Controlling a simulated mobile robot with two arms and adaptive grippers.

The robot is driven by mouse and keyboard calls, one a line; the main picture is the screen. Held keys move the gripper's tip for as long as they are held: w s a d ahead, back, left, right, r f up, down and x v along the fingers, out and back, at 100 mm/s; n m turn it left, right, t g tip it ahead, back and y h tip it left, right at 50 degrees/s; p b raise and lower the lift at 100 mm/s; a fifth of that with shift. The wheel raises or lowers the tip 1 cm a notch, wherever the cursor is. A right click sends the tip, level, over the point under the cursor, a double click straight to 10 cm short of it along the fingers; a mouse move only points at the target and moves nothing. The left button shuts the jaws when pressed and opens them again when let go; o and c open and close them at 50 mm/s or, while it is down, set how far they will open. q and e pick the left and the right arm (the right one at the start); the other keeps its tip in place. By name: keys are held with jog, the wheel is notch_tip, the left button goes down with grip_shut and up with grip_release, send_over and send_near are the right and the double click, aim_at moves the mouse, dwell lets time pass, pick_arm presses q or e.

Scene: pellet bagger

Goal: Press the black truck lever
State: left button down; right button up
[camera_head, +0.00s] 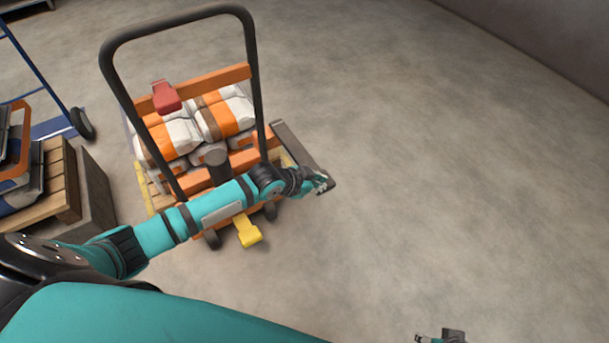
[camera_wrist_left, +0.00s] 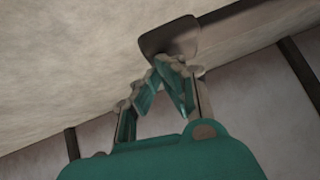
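The truck (camera_head: 206,84) is an orange frame with a tall black handle loop. A long black lever (camera_head: 299,143) sticks out at its right side and ends in a flat pad. My left gripper (camera_head: 322,184) is at the outer end of this lever. In the left wrist view its fingertips (camera_wrist_left: 168,66) come together with nothing seen between them. The lever's dark pad (camera_wrist_left: 168,36) is just beyond the tips; I cannot tell whether they touch. My right gripper (camera_head: 440,337) is partly cut off at the bottom edge, away from the truck.
White and orange bags (camera_head: 205,122) are stacked on the truck. A red part (camera_head: 166,96) is on its upper crossbar and a yellow pedal (camera_head: 248,232) at its lower front. A wooden pallet (camera_head: 55,185) with bags stands at left. The floor (camera_head: 440,170) to the right is clear.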

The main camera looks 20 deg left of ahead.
pick_arm(q)
jog(key=p+v, duration=0.1)
jog(key=v, duration=0.6)
jog(key=shift+p, duration=0.4)
pick_arm(e)
notch_tip(320, 180, down, 8)
jog(key=shift+s+g, duration=0.3)
jog(key=shift+s, duration=0.05)
jog(key=shift+a, duration=0.1)
jog(key=shift+c, duration=0.5)
